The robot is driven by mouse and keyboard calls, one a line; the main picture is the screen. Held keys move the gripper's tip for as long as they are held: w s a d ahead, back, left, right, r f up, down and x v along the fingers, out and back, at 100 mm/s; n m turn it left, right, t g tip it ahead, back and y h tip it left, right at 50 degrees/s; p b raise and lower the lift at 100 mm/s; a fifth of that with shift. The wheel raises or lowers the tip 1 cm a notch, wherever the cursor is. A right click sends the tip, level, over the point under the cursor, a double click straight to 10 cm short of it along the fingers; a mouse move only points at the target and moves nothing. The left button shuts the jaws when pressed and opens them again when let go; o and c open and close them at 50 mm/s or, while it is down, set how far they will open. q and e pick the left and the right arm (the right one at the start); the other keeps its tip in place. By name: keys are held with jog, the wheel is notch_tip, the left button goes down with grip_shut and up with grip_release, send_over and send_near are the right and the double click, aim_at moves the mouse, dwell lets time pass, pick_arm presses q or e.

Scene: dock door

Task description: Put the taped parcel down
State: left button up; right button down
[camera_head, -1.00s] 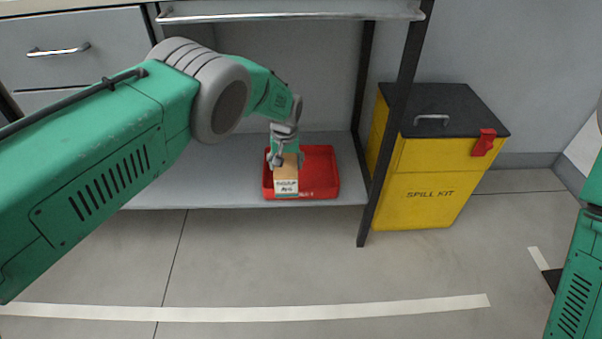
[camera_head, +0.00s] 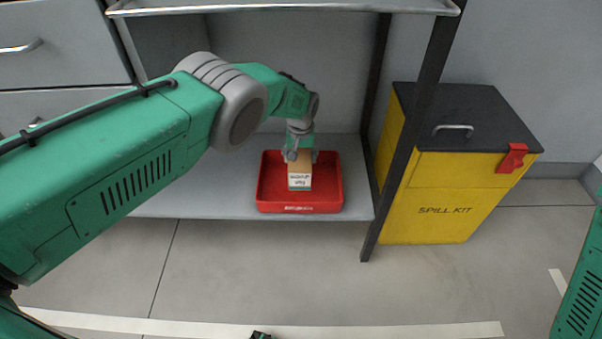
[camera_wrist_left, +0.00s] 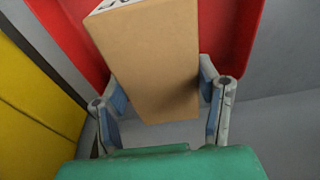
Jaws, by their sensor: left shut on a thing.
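The taped parcel (camera_head: 300,172) is a small brown box with a white printed label and a green strip at its lower end. My left gripper (camera_head: 300,156) is shut on it, with one finger on each side. In the left wrist view the parcel (camera_wrist_left: 152,58) fills the space between the fingers of the gripper (camera_wrist_left: 160,100). The parcel is over or inside a red tray (camera_head: 265,182); I cannot tell whether it touches the tray floor. The red tray (camera_wrist_left: 235,30) shows behind it in the wrist view.
The tray stands on the grey lower shelf (camera_head: 190,195) of a rack, with an upper shelf (camera_head: 290,6) above my arm. A dark post (camera_head: 415,120) is right of the tray. A yellow spill kit bin (camera_head: 440,200) stands beyond it. Drawers (camera_head: 60,50) are at left.

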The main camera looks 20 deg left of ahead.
pick_arm(q)
notch_tip(320, 180, down, 5)
jog(key=shift+r+b, duration=0.1)
jog(key=shift+b, duration=1.15)
jog(key=shift+c, duration=0.8)
jog(key=shift+r, duration=0.1)
jog(key=o, duration=1.6)
jog(key=r+p, duration=0.1)
jog(key=r, duration=0.1)
jog(key=r+p, duration=0.2)
jog(key=r, duration=0.1)
jog(key=s+r+p, duration=0.1)
jog(key=r+p, duration=0.1)
jog(key=shift+d+r, duration=0.15)
jog(key=shift+r, duration=0.05)
jog(key=shift+s+f, duration=0.1)
jog(key=shift+s, duration=0.05)
